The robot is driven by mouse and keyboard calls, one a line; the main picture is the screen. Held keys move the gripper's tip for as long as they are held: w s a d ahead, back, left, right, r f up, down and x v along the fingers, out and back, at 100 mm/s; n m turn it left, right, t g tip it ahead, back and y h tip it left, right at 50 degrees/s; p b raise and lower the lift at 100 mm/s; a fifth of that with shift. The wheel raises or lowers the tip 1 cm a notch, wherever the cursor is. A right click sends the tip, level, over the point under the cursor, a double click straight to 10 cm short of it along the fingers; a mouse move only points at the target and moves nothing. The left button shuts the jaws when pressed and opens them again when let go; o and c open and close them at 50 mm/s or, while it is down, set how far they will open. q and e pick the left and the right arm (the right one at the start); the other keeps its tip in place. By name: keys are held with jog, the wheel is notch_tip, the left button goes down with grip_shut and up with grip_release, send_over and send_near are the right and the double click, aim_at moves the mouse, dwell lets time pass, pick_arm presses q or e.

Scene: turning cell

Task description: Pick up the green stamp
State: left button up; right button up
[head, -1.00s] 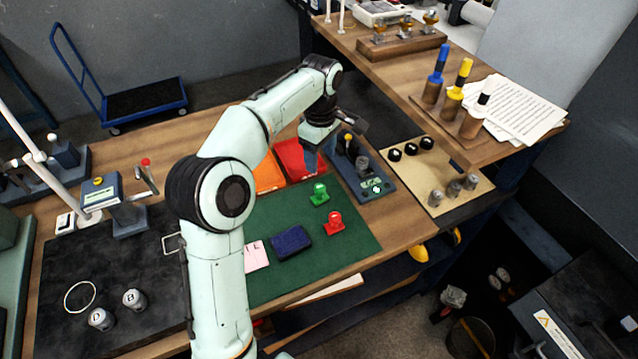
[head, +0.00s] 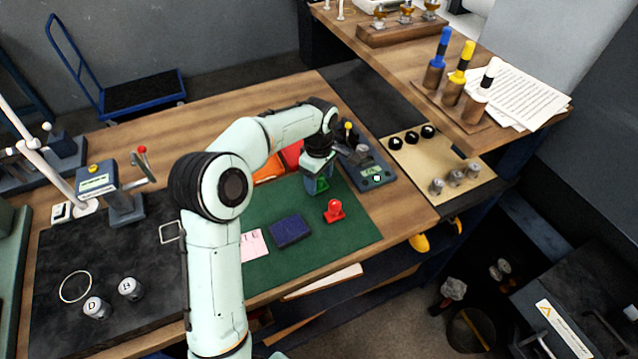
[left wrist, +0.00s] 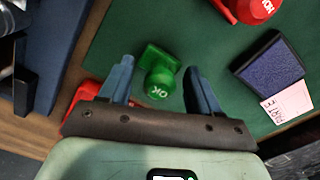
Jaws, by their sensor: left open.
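The green stamp (left wrist: 158,72) stands on the green mat (head: 277,216). In the left wrist view its round knob shows "OK" and its square base lies beyond the knob. My left gripper (left wrist: 161,82) is open, with one blue finger on each side of the stamp's knob; I cannot tell whether either touches it. In the head view the left gripper (head: 318,183) is over the stamp (head: 322,186) and hides most of it. My right gripper is not in view.
A red stamp (head: 334,211) and a dark blue ink pad (head: 290,231) are close by on the mat. A pink card (head: 253,245) lies left of the pad. A blue-grey tray (head: 378,176) with small items stands to the right.

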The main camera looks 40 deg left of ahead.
pick_arm(q)
jog(key=shift+f, duration=0.15)
jog(key=c, duration=1.1)
jog(key=shift+c, duration=0.2)
notch_tip(320, 180, up, 20)
jog(key=p, duration=0.3)
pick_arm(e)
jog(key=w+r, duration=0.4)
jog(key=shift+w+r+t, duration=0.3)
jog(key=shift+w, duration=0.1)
